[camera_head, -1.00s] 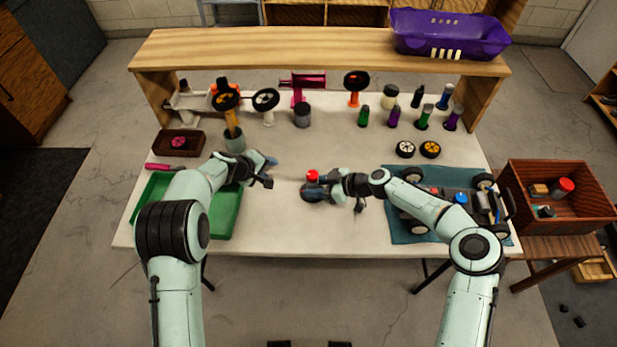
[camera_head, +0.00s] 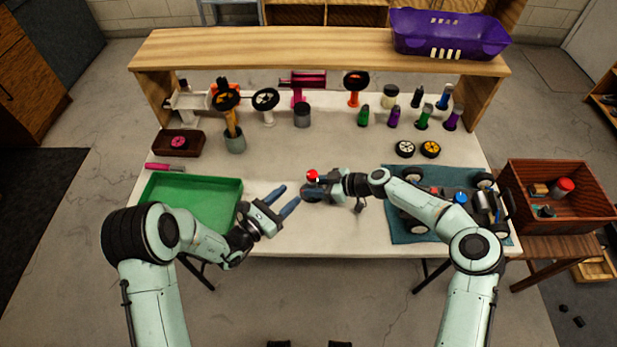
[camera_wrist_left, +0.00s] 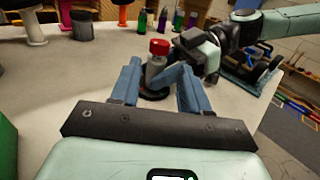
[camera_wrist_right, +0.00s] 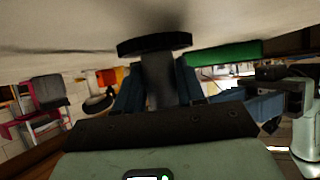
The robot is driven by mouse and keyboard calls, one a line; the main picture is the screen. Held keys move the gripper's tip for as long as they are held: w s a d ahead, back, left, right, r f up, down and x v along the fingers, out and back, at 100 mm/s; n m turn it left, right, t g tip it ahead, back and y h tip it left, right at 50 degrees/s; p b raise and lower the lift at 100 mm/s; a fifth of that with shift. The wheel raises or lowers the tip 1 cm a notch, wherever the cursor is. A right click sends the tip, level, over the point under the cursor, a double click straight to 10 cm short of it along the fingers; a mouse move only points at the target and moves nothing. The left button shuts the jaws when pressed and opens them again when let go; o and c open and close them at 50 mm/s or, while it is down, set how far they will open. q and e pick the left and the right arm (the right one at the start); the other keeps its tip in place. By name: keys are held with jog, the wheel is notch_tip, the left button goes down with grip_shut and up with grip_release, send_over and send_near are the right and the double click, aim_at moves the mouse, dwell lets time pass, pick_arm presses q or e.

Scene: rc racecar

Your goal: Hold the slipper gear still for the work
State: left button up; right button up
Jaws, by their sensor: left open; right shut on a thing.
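An upright piece has a red top (camera_head: 312,175), a grey body (camera_wrist_left: 156,70) and a dark round base (camera_wrist_right: 155,43) on the table. I cannot tell which part is the slipper gear. My right gripper (camera_head: 322,186) is shut on the grey body just above the base; the stem between its fingers shows blurred in the right wrist view (camera_wrist_right: 158,78). My left gripper (camera_head: 284,199) is open and empty, left of the piece and nearer the front edge. In the left wrist view the piece appears between its fingers (camera_wrist_left: 158,84), beyond the tips.
A green tray (camera_head: 195,183) is at left, a brown tray (camera_head: 165,150) behind it. A car chassis (camera_head: 465,205) lies on a teal mat (camera_head: 405,232) at right. Several bottles and stands line the back under a wooden shelf (camera_head: 300,50). The front middle is clear.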

aim_at(308, 178)
pick_arm(q)
jog(key=x, duration=0.9)
jog(key=shift+w+d, duration=0.1)
jog(key=shift+d, duration=0.05)
jog(key=c, duration=0.8)
jog(key=shift+w+m+g+h, duration=0.1)
jog(key=shift+m+g+h, duration=0.7)
jog(key=shift+g+h, duration=0.1)
